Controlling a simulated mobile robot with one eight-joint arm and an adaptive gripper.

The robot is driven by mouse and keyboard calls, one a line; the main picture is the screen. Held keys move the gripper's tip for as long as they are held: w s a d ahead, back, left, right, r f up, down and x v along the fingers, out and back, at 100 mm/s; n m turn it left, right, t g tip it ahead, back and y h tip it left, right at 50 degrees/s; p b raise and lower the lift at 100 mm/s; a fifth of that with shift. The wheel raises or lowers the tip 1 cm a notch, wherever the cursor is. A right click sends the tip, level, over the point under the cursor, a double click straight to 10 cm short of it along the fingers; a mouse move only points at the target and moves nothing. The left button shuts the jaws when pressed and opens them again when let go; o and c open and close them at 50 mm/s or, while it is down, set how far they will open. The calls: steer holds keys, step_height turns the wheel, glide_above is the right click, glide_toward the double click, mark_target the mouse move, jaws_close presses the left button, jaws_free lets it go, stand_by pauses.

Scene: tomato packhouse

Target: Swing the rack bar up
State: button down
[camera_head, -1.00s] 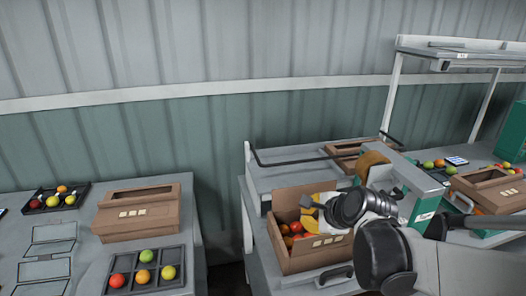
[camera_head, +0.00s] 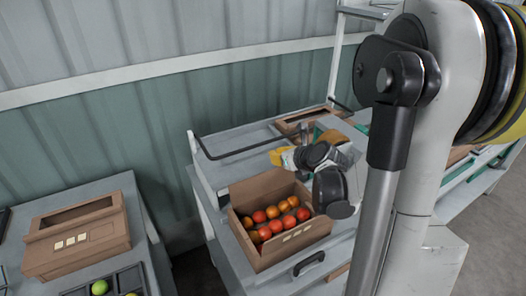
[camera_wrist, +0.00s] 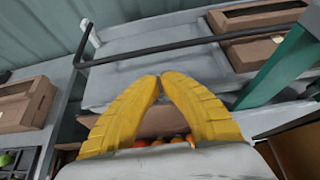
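The rack bar (camera_head: 243,150) is a thin black bent bar on the grey rack shelf at the back of the middle bench. It lies low along the shelf's front edge, its left end at the left post. In the wrist view the bar (camera_wrist: 180,49) crosses the picture beyond my fingertips, with a visible gap. My gripper (camera_wrist: 159,77) has two ribbed yellow fingers whose tips nearly meet, with nothing seen between them. In the head view my gripper (camera_head: 303,148) is right of the bar, above the tomato box; its fingertips are partly hidden there.
An open cardboard box (camera_head: 282,247) of tomatoes stands in front of the rack. Another carton (camera_head: 78,240) is on the left bench. A green post (camera_wrist: 277,70) stands close right of my fingers.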

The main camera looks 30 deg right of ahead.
steer(key=b+x, duration=0.3)
steer(key=x, duration=0.7)
steer(key=shift+w, duration=0.1)
